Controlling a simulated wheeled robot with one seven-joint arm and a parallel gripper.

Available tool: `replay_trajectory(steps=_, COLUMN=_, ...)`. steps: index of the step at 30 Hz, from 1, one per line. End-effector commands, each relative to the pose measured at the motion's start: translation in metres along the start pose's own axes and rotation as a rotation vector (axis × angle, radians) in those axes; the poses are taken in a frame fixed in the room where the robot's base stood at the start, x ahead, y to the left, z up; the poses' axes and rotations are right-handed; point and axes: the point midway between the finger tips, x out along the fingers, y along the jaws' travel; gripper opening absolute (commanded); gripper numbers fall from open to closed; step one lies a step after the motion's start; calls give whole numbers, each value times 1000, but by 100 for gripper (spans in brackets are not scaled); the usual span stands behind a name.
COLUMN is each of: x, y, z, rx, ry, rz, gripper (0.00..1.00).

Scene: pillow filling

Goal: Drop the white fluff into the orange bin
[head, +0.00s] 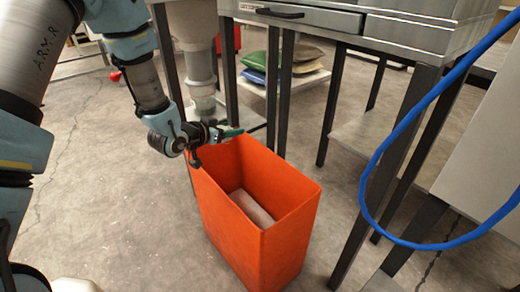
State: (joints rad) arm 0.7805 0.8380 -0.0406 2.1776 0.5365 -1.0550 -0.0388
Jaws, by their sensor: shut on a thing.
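The orange bin (275,250) stands open-topped on the floor in the middle of the head view. A pale grey-beige patch (251,208) shows at its bottom; I cannot tell if it is the bin's floor or something lying there. My gripper (228,133) is at the bin's far left rim, pointing right, over or just behind the opening. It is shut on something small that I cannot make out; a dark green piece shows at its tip. I cannot clearly see any white fluff; whatever is in the jaws is mostly hidden or too small to tell.
A metal table with a drawer (305,20) stands behind the bin, its dark legs close by. A pale vertical pipe (198,60) is behind my gripper. Cushions (265,65) lie on a low shelf. A blue hose (375,190) loops at right. The floor left of the bin is clear.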

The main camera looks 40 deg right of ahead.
Motion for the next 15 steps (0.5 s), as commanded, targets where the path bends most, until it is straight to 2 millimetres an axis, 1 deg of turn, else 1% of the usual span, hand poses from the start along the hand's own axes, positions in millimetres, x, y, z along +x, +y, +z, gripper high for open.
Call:
replay_trajectory(steps=1, x=15, y=18, z=3, rx=27, ry=7, rz=56, gripper=9)
replay_trajectory(steps=3, x=24, y=41, z=-4, rx=56, ry=6, rz=126, gripper=9)
replay_trajectory(steps=6, x=33, y=66, z=-11, rx=85, ry=4, rz=200, gripper=9)
replay_trajectory(steps=10, x=37, y=82, z=-16, rx=102, ry=1, rz=248, gripper=9)
replay_trajectory(steps=15, x=40, y=86, z=-12, rx=105, ry=-1, rz=257, gripper=9)
